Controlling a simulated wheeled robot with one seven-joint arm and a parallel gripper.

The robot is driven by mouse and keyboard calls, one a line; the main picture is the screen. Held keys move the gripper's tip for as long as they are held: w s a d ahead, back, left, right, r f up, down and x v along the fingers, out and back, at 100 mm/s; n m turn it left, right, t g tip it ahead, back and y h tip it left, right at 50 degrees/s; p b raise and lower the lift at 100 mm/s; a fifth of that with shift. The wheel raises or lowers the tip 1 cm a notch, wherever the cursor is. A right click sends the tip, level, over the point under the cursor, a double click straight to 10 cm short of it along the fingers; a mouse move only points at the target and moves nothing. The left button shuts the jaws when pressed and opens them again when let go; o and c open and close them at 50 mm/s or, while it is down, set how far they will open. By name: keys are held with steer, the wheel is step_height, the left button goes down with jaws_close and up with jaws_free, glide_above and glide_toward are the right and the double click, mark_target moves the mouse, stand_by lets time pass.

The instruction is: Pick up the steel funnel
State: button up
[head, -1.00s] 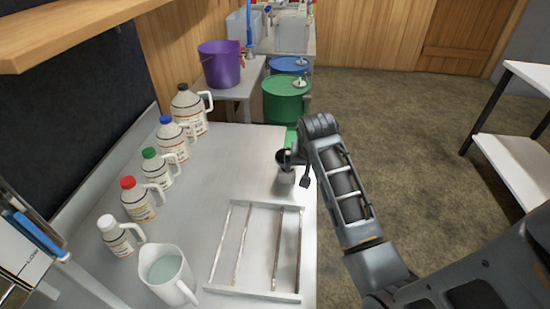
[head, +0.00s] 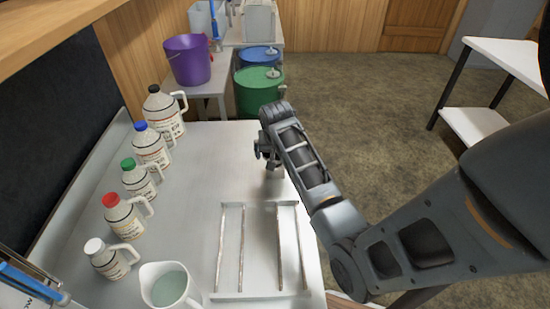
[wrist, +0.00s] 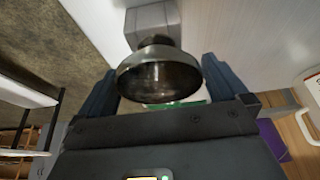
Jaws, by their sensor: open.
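The steel funnel (wrist: 160,80) shows in the wrist view as a shiny round bowl with a dark, narrower part behind it. It lies between the two open fingers of my gripper (wrist: 158,92). No firm contact can be made out. Behind the funnel is a grey block-like piece (wrist: 152,22); I cannot tell whether the funnel rests on it. In the head view my gripper (head: 266,150) is low over the worktop's right edge, and my arm mostly hides the funnel there.
A white rack with metal rods (head: 222,250) lies in front on the worktop (head: 205,175). Several capped jugs (head: 152,147) and a white pitcher (head: 168,284) line the left side. A purple bucket (head: 188,60) and a green drum (head: 258,95) stand beyond. The worktop's middle is clear.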

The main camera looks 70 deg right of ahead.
steer(key=shift+x, duration=0.85)
steer(key=c, duration=0.7)
steer(key=shift+c, duration=0.2)
